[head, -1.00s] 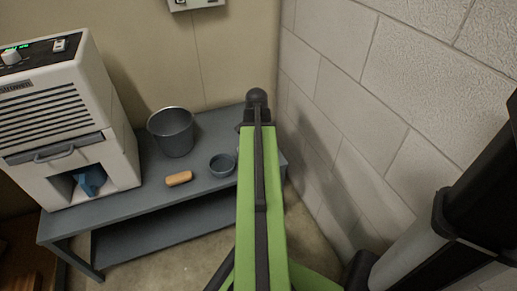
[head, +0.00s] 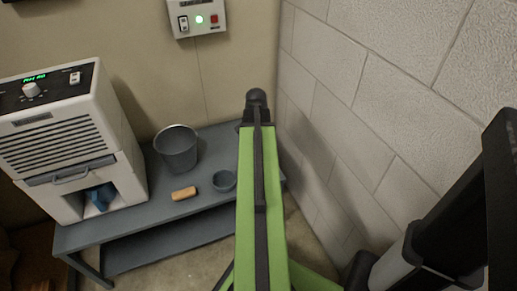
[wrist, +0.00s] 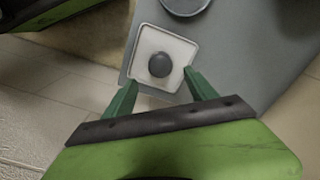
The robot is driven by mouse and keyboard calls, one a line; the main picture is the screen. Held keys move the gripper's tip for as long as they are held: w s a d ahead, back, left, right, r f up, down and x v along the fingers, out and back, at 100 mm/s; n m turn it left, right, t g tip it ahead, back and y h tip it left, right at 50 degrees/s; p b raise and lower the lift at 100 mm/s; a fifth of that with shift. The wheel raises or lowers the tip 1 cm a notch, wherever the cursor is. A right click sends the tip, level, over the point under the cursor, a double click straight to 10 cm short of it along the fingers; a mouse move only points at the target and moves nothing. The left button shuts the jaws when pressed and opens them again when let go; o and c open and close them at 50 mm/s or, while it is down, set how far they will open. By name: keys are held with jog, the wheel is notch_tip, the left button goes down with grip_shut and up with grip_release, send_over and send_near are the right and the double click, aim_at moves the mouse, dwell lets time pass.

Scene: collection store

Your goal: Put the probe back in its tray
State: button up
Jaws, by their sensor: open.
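In the wrist view a white square tray (wrist: 150,38) sits on the grey bench. A dark round-topped thing (wrist: 160,65) stands in its middle; it may be the probe seen from above, but I cannot tell for sure. My gripper (wrist: 161,79) is open, its two green fingers apart at the tray's near edge, one on each side, with nothing between them. I cannot tell how high they are above the bench. In the head view my arm hides the tray and the gripper.
The grey bench (head: 140,216) carries a bucket (head: 177,150), a small bowl (head: 224,181) and a tan block (head: 184,194). A white machine (head: 58,140) with a blue thing (head: 101,196) in its opening is at left. A block wall (head: 400,110) rises at right; a control box (head: 197,17) hangs behind.

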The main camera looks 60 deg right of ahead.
notch_tip(320, 180, up, 3)
jog(key=shift+f+p, duration=0.1)
jog(key=shift+p, duration=0.55)
jog(key=shift+w, duration=0.1)
jog(key=w+a+n, duration=0.5)
jog(key=w+a, duration=0.4)
jog(key=a, duration=0.4)
jog(key=w+a+n, duration=0.5)
jog(key=w+a, duration=0.4)
jog(key=a, duration=0.3)
jog(key=w+a+n, duration=0.1)
jog(key=a+n, duration=0.3)
jog(key=a, duration=0.7)
jog(key=w+a+n, duration=0.2)
jog(key=a+n, duration=0.2)
jog(key=a, duration=0.8)
jog(key=shift+w+a+n, duration=0.2)
jog(key=shift+w+n, duration=0.1)
notch_tip(320, 180, up, 25)
jog(key=p, duration=2.5)
